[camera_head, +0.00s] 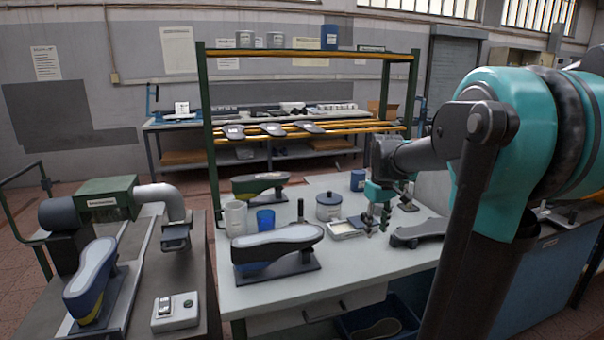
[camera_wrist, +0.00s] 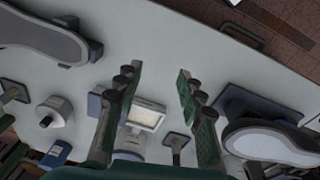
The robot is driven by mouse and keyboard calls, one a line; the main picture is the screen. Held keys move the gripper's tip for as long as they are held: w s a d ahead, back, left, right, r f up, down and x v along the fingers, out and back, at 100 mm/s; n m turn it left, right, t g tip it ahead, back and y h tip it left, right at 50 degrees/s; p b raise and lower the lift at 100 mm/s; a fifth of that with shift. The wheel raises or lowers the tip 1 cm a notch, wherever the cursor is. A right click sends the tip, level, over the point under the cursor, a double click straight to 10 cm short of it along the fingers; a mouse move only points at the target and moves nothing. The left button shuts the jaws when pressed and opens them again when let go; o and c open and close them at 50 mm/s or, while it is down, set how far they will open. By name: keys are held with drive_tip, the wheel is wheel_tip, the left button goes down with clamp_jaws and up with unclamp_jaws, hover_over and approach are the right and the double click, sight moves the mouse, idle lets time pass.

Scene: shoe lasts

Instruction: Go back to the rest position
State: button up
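My gripper (camera_head: 376,226) hangs over the right part of the grey worktable (camera_head: 350,275), pointing down. In the wrist view my gripper (camera_wrist: 157,80) has its two fingers spread apart, with nothing between them. A shoe last with a grey sole (camera_head: 278,240) lies on a dark stand at the table's front left, apart from the gripper. A green and yellow last (camera_head: 260,184) stands behind it.
A white tray (camera_head: 346,229), a lidded jar (camera_head: 329,206), a blue cup (camera_head: 265,220) and a clear container (camera_head: 235,218) stand on the table. A green-posted rack (camera_head: 209,130) rises behind. A machine bench with a blue last (camera_head: 92,268) is at the left.

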drive_tip(key=s+a+f+m+t, duration=0.3)
drive_tip(key=s+f+m, duration=0.2)
drive_tip(key=s+f, duration=1.1)
drive_tip(key=s, duration=0.3)
drive_tip(key=shift+f, duration=0.4)
drive_tip(key=shift+s+a, duration=0.1)
idle(0.4)
